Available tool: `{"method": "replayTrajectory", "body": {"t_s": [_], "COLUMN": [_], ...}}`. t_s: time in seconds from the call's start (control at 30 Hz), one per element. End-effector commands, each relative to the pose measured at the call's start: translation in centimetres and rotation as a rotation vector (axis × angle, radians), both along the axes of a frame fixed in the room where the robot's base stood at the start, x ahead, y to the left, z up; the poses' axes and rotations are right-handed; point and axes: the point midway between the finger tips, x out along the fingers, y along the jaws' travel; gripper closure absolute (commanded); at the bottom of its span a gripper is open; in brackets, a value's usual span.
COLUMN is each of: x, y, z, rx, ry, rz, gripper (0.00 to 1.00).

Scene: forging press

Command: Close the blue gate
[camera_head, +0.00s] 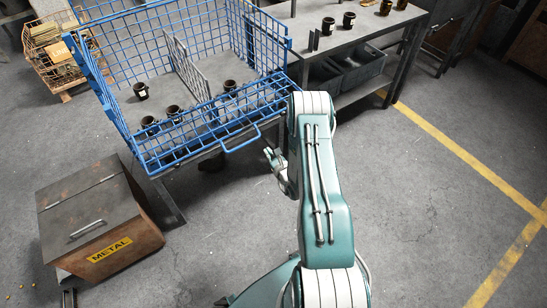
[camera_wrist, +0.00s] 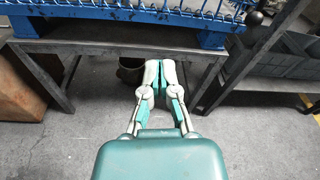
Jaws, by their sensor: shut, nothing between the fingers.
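The blue gate (camera_head: 215,124) is the wire-mesh front panel of the blue wire cage (camera_head: 100,88), with a loop handle (camera_head: 240,138) on its near edge. It lies folded down, well away from upright, leaving the cage front open. Blue bars along the cage's front edge (camera_wrist: 120,12) cross the top of the wrist view; whether they belong to the gate is unclear. My gripper (camera_head: 272,158) is shut and empty, to the right of the handle and apart from it. In the wrist view its fingertips (camera_wrist: 160,68) meet below the blue bars, in front of the grey table frame.
Several dark cups (camera_head: 173,111) stand inside the cage. A brown metal box (camera_head: 95,220) labelled METAL sits on the floor at left. A workbench (camera_head: 350,38) with grey bins (camera_head: 355,68) stands right of the cage. The floor at right is clear.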

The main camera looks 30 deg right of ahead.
Motion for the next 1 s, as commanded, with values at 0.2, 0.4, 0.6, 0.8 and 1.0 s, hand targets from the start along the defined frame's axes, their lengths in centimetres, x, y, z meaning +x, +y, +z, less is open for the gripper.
{"method": "replayTrajectory", "body": {"t_s": [0.2,0.4,0.6,0.8,1.0], "x": [3.1,4.0,3.6,3.3,3.3], "y": [-0.1,0.0,0.4,0.6,0.6], "z": [-0.3,0.7,2.6,3.4,3.4], "rx": [-0.001,0.001,0.001,0.001,0.001], "ry": [-0.002,0.0,-0.001,0.0,0.0], "rz": [0.001,0.001,0.001,0.001,0.001], "gripper": [1.0,1.0,1.0,1.0,1.0]}}
